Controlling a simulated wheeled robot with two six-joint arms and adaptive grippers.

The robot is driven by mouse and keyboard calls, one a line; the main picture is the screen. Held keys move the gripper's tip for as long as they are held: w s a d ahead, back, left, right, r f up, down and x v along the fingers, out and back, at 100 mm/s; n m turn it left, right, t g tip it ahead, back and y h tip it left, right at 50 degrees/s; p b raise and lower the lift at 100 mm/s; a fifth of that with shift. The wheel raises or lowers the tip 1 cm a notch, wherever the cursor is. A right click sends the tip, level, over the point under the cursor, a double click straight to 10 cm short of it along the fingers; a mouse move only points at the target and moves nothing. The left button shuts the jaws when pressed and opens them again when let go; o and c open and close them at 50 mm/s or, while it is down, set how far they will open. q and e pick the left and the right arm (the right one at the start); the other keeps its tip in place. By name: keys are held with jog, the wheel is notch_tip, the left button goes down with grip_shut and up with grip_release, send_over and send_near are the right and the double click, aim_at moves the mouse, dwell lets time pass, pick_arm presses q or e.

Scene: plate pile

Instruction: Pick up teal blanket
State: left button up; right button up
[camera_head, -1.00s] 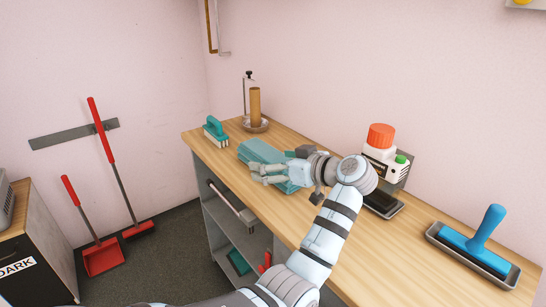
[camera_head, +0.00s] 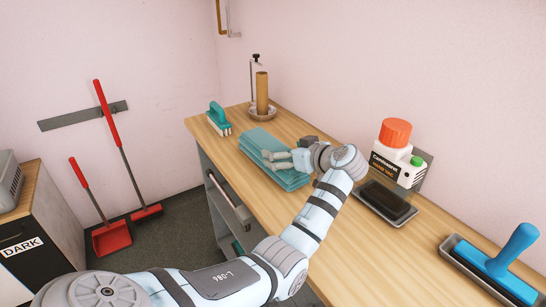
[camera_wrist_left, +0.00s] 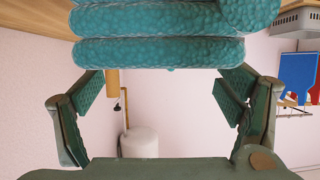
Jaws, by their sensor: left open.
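The teal blanket (camera_head: 257,143) lies folded in a flat stack on the wooden worktop. In the left wrist view its rounded, textured layers (camera_wrist_left: 160,52) fill the top middle. My left gripper (camera_head: 274,158) is over the near right part of the blanket in the head view and hides some of it. In the wrist view the left gripper (camera_wrist_left: 161,92) is open, its two fingers wide apart on either side below the layers. No blanket is clearly between the fingers. My right gripper is not in view.
A teal brush (camera_head: 219,122) and a cardboard tube on a stand (camera_head: 262,92) stand behind the blanket. Bare worktop (camera_head: 330,240) lies in front.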

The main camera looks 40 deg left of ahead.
pick_arm(q)
jog(key=x, duration=0.2)
jog(key=shift+a+f, duration=0.1)
jog(key=shift+a, duration=0.15)
jog(key=shift+d, duration=0.1)
jog(key=c, duration=1.6)
jog(key=shift+c, duration=0.8)
jog(key=shift+c, duration=0.2)
